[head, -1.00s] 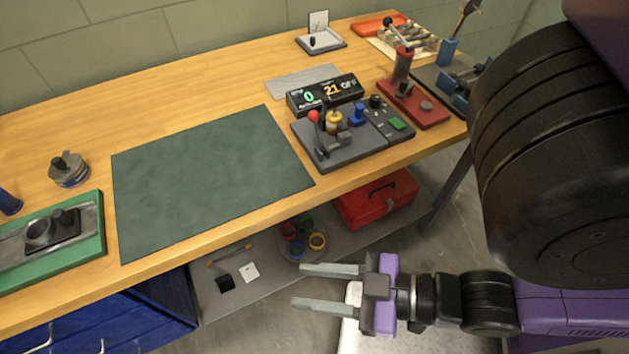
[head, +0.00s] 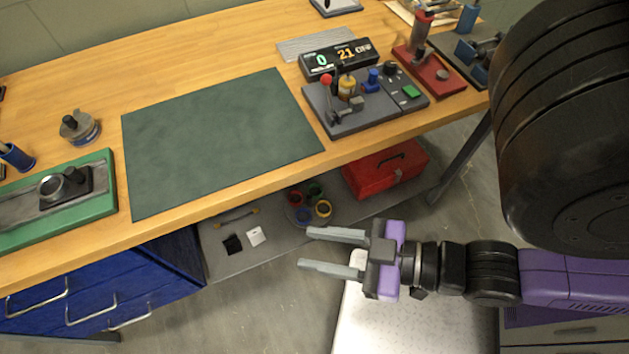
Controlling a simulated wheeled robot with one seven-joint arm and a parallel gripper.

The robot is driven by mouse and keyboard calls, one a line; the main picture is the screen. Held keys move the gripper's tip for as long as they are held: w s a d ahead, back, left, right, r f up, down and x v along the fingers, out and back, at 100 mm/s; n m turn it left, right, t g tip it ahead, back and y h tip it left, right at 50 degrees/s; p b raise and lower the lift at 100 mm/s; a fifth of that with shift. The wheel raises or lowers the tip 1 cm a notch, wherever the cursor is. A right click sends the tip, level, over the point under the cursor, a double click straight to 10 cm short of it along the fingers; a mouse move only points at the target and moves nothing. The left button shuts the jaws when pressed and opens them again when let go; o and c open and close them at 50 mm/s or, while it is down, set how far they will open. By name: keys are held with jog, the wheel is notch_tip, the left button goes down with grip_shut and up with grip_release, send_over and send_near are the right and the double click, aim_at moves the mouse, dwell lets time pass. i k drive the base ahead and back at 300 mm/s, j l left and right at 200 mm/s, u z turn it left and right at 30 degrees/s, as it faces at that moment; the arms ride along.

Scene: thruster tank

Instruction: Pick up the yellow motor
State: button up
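The yellow motor (head: 347,86) appears as a small yellow cylinder standing upright in a dark grey fixture (head: 352,122) on the workbench, right of the green mat. A red-knobbed lever (head: 327,82) stands just left of it and partly crowds it. A blue part (head: 373,77) is to its right on the same fixture. My gripper (head: 332,252) is in front of the bench, below and clear of the motor, pointing left. Its two fingers are apart with nothing between them.
A display box (head: 338,60) stands behind the fixture. A red-based press (head: 430,72) is to its right. The dark green mat (head: 220,140) is bare. A lower shelf holds a red toolbox (head: 385,170) and coloured rings (head: 323,208). The bench's front edge lies between my gripper and the fixture.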

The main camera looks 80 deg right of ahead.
aim_at(347, 84)
jog(key=j+z, duration=0.4)
jog(key=k+j+z, duration=0.2)
jog(key=j+z, duration=0.2)
jog(key=k+j+z, duration=0.15)
jog(key=j+z, duration=0.25)
jog(key=j, duration=0.1)
